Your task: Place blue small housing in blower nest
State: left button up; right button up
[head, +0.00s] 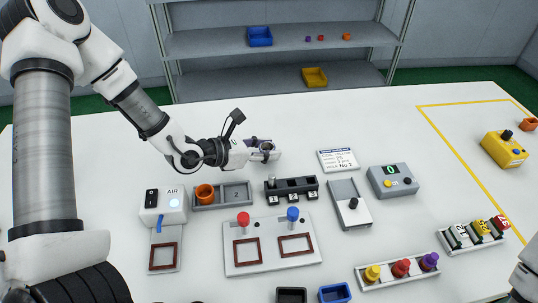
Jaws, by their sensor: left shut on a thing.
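A small open blue box (335,292) shows at the bottom edge. My right gripper is out of view.
A plate (272,262) has two red frames and red and blue knobs. A black rack (291,188), a counter (391,178) and a peg tray (400,271) stand to the right.

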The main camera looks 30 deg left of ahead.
pick_arm(q)
notch_tip(320, 180, down, 2)
jog(key=shift+d+r, duration=0.1)
jog(key=o, duration=0.8)
